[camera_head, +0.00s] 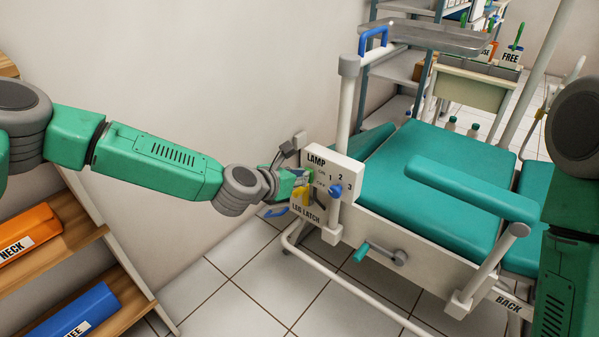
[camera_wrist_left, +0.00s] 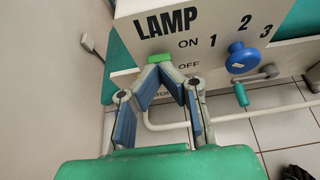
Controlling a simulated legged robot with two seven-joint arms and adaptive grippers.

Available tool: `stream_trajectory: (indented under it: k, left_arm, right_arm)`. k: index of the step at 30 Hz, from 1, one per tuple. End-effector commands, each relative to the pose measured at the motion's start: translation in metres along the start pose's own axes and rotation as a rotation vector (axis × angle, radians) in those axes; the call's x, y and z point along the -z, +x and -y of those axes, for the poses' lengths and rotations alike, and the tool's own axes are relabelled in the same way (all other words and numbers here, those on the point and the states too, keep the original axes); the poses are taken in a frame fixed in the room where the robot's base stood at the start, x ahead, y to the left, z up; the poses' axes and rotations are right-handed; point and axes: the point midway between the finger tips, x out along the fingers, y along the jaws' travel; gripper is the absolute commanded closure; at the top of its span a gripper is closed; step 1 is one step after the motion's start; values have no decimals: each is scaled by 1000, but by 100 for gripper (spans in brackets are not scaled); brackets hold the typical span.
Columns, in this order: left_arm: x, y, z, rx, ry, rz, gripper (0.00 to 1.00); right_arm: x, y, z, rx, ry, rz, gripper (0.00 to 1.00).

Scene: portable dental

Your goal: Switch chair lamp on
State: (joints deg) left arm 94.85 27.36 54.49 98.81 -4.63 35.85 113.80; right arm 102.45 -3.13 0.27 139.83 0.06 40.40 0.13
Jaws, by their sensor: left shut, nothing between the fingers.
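The white lamp panel (camera_head: 345,166) is mounted on the side of the dental chair. It also fills the top of the left wrist view (camera_wrist_left: 215,18), with the words LAMP, ON and OFF. A small green switch (camera_wrist_left: 159,59) sits beside the OFF word, below ON. My left gripper (camera_head: 304,177) is at the panel's left part. In the left wrist view its fingertips (camera_wrist_left: 164,70) meet just below the green switch, with nothing between them. I cannot tell whether they touch it. The fingertips partly hide the OFF area. My right gripper is out of view.
A blue knob (camera_wrist_left: 241,58) by the numbers 1, 2 and 3 sits to the right. A LEG LATCH plate (camera_head: 306,212) is below, and a teal-handled crank (camera_head: 362,251) is on the chair side. A metal tray (camera_head: 430,37) is above the chair (camera_head: 430,170). Shelves stand at left.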

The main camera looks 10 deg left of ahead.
Motion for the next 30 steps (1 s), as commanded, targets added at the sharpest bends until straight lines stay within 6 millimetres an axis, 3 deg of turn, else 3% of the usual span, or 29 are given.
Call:
stream_trajectory:
  k: [2,9,21,30]
  left_arm:
    - [-12,-1,0,0,1,-41,100]
    - [-3,2,0,1,-1,-46,100]
    - [-18,-5,0,0,0,-44,100]
    - [-18,-5,0,0,0,-44,100]
  right_arm:
    - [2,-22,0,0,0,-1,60]
    - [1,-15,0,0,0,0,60]
    - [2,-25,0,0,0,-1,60]
    - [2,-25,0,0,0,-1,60]
